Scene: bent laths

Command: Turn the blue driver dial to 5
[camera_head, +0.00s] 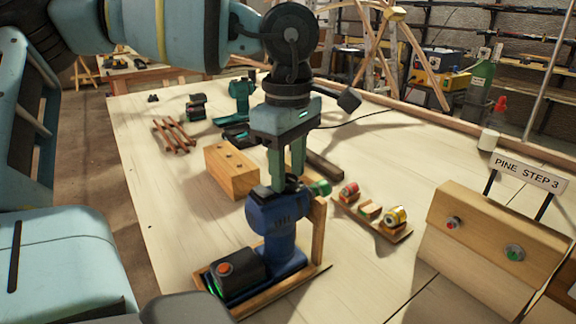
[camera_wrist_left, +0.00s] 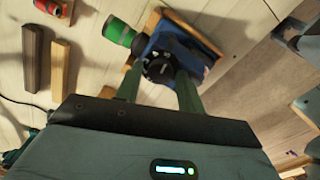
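The blue driver (camera_head: 274,222) stands upright in a wooden cradle (camera_head: 302,277) at the front of the bench, its green nose (camera_head: 320,188) pointing right. My left gripper (camera_head: 288,186) points down over the top of the driver. In the left wrist view, the driver (camera_wrist_left: 206,55) lies beyond my gripper's fingertips (camera_wrist_left: 158,75). A dark round dial (camera_wrist_left: 158,68) sits between the two green fingers, which stand apart, one on each side. I cannot tell whether they touch it. The dial's numbers and setting are not readable. My right gripper does not show.
A sign (camera_head: 527,172) reads "PINE STEP 3" above a wooden panel (camera_head: 478,240) with two round fittings. A wooden block (camera_head: 231,170) stands behind the driver. A rack (camera_head: 375,215) with coloured pieces lies to its right. Bare bench (camera_head: 180,225) shows left of the driver.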

